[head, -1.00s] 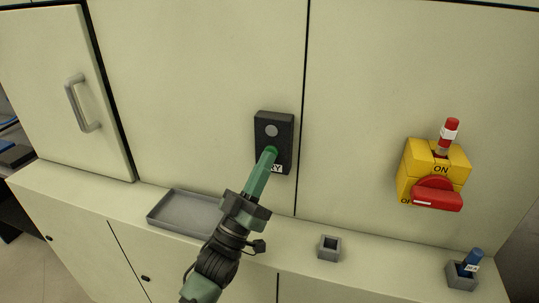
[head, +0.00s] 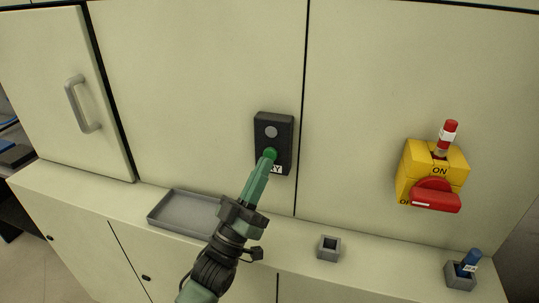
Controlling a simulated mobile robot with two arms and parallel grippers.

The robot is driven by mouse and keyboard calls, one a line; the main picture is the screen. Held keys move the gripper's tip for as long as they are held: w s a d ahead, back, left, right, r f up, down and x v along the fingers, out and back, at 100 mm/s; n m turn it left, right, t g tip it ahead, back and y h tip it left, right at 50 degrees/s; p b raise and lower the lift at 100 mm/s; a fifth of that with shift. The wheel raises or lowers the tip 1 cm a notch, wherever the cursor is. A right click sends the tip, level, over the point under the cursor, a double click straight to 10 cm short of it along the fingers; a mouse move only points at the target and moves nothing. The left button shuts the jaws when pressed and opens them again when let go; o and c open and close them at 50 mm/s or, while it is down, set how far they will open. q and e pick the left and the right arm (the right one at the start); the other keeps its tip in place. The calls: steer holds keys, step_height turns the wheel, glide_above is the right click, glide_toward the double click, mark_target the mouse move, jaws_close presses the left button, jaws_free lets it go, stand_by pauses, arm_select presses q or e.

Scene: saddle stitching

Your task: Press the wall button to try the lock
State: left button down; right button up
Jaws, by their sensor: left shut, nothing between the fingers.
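The wall button is a green button (head: 270,154) on a black box (head: 273,120) fixed to the pale cabinet wall. The box has a round grey lamp (head: 271,132) above the button and a partly hidden white label (head: 277,169) below it. My left gripper (head: 264,162) is shut and empty. Its fingertips are at the lower edge of the green button and cover part of it; I cannot tell whether they touch. A yellow switch box (head: 416,161) has a red handle (head: 436,196) and a red-and-white piece (head: 447,133) on top. My right gripper is not in view.
A grey tray (head: 157,216) lies on the ledge, partly behind my left arm. An empty-looking grey holder (head: 329,248) stands to its right. A blue piece (head: 470,260) stands in another grey holder (head: 459,277) at the far right. A cabinet door with a handle (head: 82,104) is at the left.

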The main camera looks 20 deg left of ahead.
arm_select(q)
steer(key=s+p, duration=0.1)
steer(key=s, duration=0.4)
steer(key=shift+a, duration=0.1)
stand_by(0.7)
